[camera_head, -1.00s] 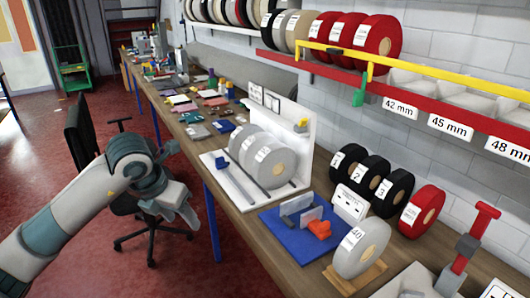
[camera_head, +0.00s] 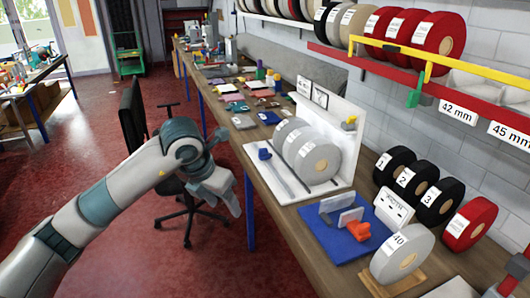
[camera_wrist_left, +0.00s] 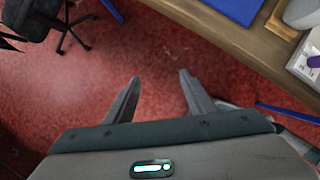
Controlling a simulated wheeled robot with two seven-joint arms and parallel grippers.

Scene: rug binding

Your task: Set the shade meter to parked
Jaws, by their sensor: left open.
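I cannot tell for certain which thing is the shade meter. A white stand (camera_head: 343,137) with an upright back panel carries several grey rolls (camera_head: 310,158). A small yellow part (camera_head: 349,123) sits on its right end, and a blue-ended grey bar (camera_head: 280,172) lies along its base. My left gripper (camera_head: 232,197) is open and empty, over the floor beside the table's front edge, apart from the stand. In the left wrist view its two fingers (camera_wrist_left: 157,84) are spread with only red floor between them. My right gripper is not in view.
A blue mat (camera_head: 338,248) with grey blocks and an orange piece (camera_head: 359,231) lies near the stand. A roll marked 40 (camera_head: 402,253) and several black rolls (camera_head: 397,165) stand to the right. A chair (camera_head: 190,205) is beyond my arm. A yellow rail (camera_head: 425,54) crosses the wall shelf.

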